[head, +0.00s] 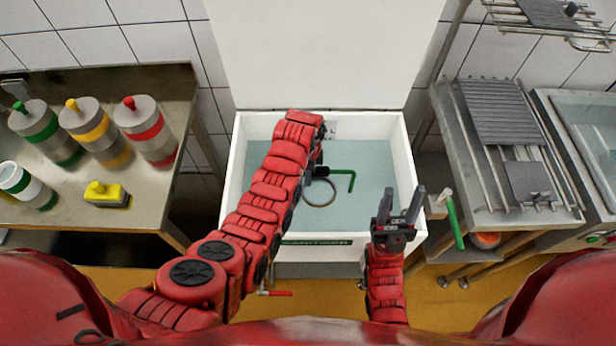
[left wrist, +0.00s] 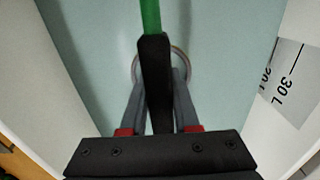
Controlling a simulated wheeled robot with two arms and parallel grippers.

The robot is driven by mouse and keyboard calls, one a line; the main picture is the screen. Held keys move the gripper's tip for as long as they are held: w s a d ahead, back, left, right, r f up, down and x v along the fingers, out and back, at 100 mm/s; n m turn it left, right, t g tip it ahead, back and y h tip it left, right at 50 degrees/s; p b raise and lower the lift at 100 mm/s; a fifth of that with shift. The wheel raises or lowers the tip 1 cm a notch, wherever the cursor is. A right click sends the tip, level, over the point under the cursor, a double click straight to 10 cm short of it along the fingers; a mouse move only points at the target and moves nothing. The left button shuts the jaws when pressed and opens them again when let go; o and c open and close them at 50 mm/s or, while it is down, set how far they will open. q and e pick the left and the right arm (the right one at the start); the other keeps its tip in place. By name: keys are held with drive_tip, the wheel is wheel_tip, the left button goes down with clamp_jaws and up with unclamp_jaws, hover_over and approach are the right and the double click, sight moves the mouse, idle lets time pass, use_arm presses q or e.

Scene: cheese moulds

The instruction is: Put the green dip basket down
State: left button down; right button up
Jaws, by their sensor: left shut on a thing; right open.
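The green dip basket shows as a green bent handle (head: 352,180) and a round rim (head: 320,204) inside the white vat (head: 237,165). My left gripper (head: 318,172) reaches into the vat and is shut on the black part of the basket's handle. In the left wrist view, the green rod (left wrist: 150,15) rises from that black part between my fingers (left wrist: 153,95). The round rim shows behind them, over pale blue-green liquid. I cannot tell how deep the basket hangs. My right gripper (head: 398,208) is open and empty over the vat's front right corner.
On the right, a rack (head: 560,190) holds grey ribbed plates (head: 498,110). Another green handle (head: 453,220) hangs at the rack's left edge.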

use_arm(q)
drive_tip(key=shift+w+f, duration=0.1)
drive_tip(key=shift+f, duration=0.85)
drive_tip(key=shift+f, duration=0.1)
drive_tip(key=c, duration=0.7)
unclamp_jaws()
drive_tip(key=shift+o, duration=0.2)
wheel_tip(320, 180, up, 7)
drive_tip(key=shift+f+b, duration=0.2)
drive_tip(key=shift+b, duration=0.5)
wheel_tip(320, 180, up, 6)
drive_tip(key=p, duration=0.4)
drive_tip(key=shift+f+p, duration=0.15)
drive_tip(key=shift+p, duration=0.15)
